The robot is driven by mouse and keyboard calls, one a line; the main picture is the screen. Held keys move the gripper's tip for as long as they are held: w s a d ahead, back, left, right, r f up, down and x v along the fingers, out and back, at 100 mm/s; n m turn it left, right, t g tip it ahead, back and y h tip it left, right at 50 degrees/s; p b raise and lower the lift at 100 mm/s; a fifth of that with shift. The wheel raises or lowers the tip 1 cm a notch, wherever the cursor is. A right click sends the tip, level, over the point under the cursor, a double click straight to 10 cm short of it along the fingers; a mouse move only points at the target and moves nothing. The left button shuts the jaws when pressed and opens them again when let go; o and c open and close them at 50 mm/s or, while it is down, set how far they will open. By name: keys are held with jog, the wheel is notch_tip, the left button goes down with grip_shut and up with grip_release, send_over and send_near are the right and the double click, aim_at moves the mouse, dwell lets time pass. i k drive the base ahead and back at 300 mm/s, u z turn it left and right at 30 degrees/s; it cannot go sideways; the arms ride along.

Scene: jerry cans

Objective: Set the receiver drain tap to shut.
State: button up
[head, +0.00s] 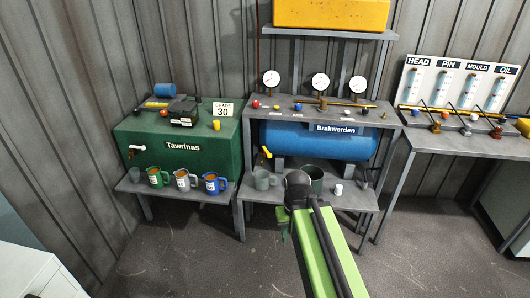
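A blue cylindrical tank (305,139), likely the receiver, lies under the middle bench top behind a "Brakwerden" label. A small tap with a yellow lever (267,152) shows at its lower left end, seemingly the drain tap; the lever looks tilted, and its exact setting is too small to read. My green arm reaches up from the bottom, and its dark end, with my gripper (286,226), is in front of the middle lower shelf. The gripper is apart from the tap, below and to the right of it. Its fingers are mostly hidden and too small to read.
A green "Tawrinas" tank (182,155) with a white-levered tap (135,149) and several jugs is at left. Gauges (320,82) rise above the middle bench. The floor in front is clear.

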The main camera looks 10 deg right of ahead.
aim_at(269, 156)
jog(key=z, duration=0.25)
jog(key=i, duration=1.5)
jog(key=u, duration=0.3)
